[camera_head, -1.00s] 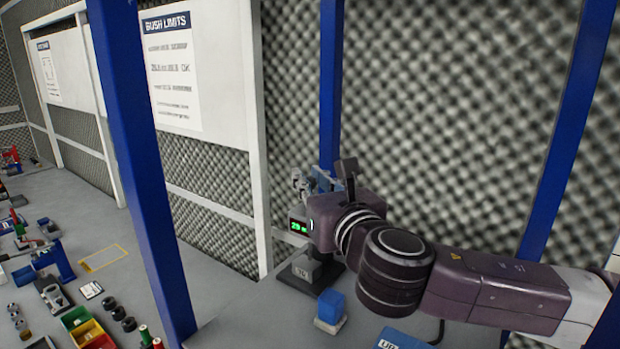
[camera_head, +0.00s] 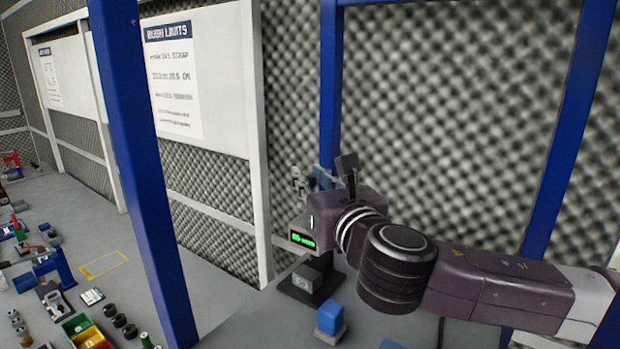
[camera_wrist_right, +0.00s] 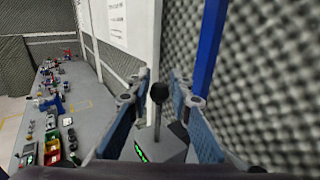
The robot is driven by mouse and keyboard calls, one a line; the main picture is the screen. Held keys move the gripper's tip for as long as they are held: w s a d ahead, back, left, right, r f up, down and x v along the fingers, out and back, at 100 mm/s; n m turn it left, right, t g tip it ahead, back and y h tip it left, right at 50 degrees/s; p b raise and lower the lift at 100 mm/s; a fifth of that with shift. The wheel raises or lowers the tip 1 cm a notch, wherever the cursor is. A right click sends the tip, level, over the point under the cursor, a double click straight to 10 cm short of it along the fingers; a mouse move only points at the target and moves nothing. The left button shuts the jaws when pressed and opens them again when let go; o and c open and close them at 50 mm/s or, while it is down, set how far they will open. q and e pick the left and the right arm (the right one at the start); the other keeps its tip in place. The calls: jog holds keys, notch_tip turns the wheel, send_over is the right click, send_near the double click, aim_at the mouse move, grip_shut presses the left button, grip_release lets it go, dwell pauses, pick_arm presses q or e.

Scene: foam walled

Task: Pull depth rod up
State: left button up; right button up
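The depth rod (camera_wrist_right: 157,118) is a thin upright rod with a black ball knob (camera_wrist_right: 160,92) on top, seen in the right wrist view. It rises from a grey gauge with a green lit display (camera_wrist_right: 142,152). The display also shows in the head view (camera_head: 303,240), above a grey block on a dark foot. My right gripper (camera_wrist_right: 160,84) is open, with one blue-padded finger on each side of the knob and a visible gap to each. In the head view my right wrist hides the rod and knob. My left gripper is in neither view.
A blue block on a pale base (camera_head: 330,319) stands in front of the gauge. Blue posts (camera_head: 150,180) and a foam wall (camera_head: 450,110) enclose this spot. A long bench (camera_head: 110,230) with coloured bins and small parts runs along the left.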

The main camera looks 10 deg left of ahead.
jog(key=o, duration=0.3)
jog(key=v, duration=0.7)
jog(key=shift+s, duration=0.3)
jog(key=shift+d, duration=0.15)
